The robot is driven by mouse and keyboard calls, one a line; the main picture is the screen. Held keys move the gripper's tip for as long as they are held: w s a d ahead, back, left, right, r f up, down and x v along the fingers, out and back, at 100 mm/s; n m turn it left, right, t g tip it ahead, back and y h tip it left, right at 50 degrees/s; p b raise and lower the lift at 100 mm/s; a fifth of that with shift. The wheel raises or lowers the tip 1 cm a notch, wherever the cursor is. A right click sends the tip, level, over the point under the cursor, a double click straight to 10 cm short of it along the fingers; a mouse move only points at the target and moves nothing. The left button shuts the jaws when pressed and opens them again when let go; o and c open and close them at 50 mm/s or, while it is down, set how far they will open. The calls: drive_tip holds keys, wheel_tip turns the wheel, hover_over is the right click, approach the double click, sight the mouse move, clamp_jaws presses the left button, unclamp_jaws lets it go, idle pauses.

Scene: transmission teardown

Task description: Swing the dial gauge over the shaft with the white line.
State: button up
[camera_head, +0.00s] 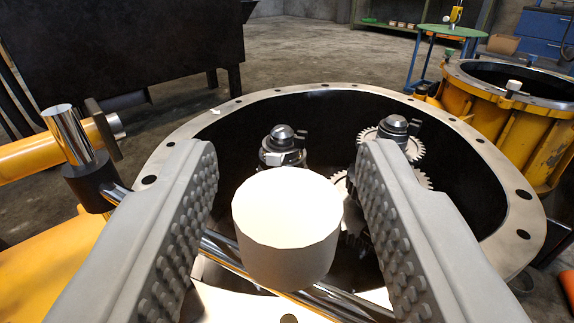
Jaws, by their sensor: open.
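My gripper (288,155) is open, with one studded finger on each side of a pale white cylinder (288,225). There are visible gaps between the fingers and the cylinder. No dial face shows, so I cannot tell whether the cylinder is part of the dial gauge. A chrome rod (225,250) runs diagonally behind and below it from a chrome post (68,135) at left. Beyond the fingers, two dome-topped shafts stand in the housing: a left shaft (283,140) with a pale patch and a right shaft (395,130) with gears. I cannot make out a white line for certain.
The round housing's flanged rim (185,130) with bolt holes surrounds the shafts. A yellow cylinder (45,155) lies at left. A second yellow housing (510,125) stands at right, a green-topped table (452,31) behind. Open floor shows at the back.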

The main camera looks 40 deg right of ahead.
clamp_jaws()
drive_tip(key=shift+d, duration=0.1)
